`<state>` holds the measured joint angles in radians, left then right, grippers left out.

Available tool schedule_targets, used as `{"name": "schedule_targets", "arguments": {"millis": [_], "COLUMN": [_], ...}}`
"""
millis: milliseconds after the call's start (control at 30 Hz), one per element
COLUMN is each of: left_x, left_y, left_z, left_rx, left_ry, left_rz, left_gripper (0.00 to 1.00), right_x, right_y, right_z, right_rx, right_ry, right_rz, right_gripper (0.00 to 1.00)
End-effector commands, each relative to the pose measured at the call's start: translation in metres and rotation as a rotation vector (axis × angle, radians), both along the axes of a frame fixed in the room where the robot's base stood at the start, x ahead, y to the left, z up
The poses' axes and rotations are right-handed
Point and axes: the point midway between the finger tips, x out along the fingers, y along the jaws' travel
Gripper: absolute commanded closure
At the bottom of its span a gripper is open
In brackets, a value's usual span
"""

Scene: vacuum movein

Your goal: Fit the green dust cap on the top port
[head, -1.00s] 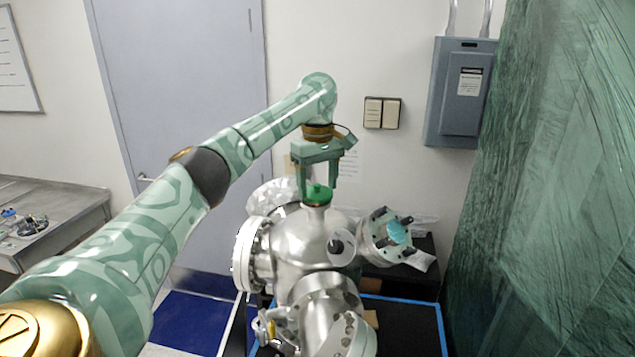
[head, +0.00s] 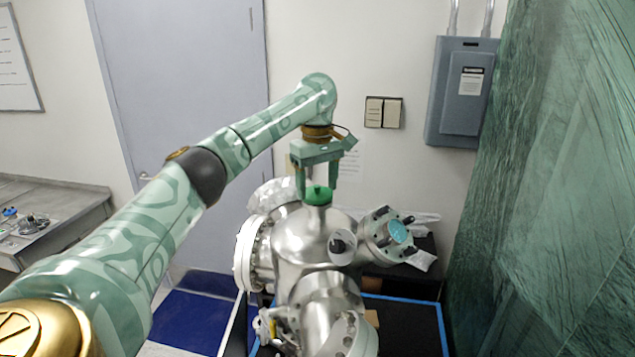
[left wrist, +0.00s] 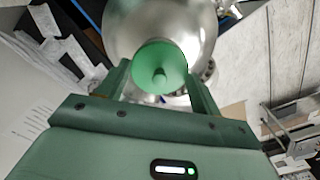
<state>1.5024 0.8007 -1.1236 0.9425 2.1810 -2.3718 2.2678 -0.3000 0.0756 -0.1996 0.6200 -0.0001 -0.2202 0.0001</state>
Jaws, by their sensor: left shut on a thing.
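The green dust cap (head: 318,195) sits at the top of the steel chamber (head: 300,240), over the top port, which it hides. My left gripper (head: 318,193) points straight down from above, with a finger on either side of the cap, and is shut on it. In the left wrist view the cap (left wrist: 160,67) shows as a green disc with a central knob, between the two fingers, with the round chamber (left wrist: 190,25) behind it. I cannot tell whether the cap is fully seated. My right gripper is not in view.
A side port with a light blue cap (head: 398,231) angles out to the right of the chamber. A steel bench (head: 60,195) with small parts stands at the far left. A green plastic curtain (head: 560,200) hangs at the right. A grey electrical box (head: 462,95) is on the wall.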

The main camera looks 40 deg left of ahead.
Motion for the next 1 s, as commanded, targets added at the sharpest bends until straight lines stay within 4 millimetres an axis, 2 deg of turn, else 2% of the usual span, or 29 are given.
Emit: {"name": "schedule_targets", "arguments": {"millis": [1000], "left_x": [0.0001], "left_y": [0.0003], "left_z": [-0.0082], "left_rx": [0.001], "left_ry": [-0.001], "left_rz": [0.0], "left_gripper": [0.6], "right_x": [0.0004], "right_y": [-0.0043], "right_z": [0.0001], "right_rx": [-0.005], "right_ry": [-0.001], "right_rz": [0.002], "right_gripper": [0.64]}}
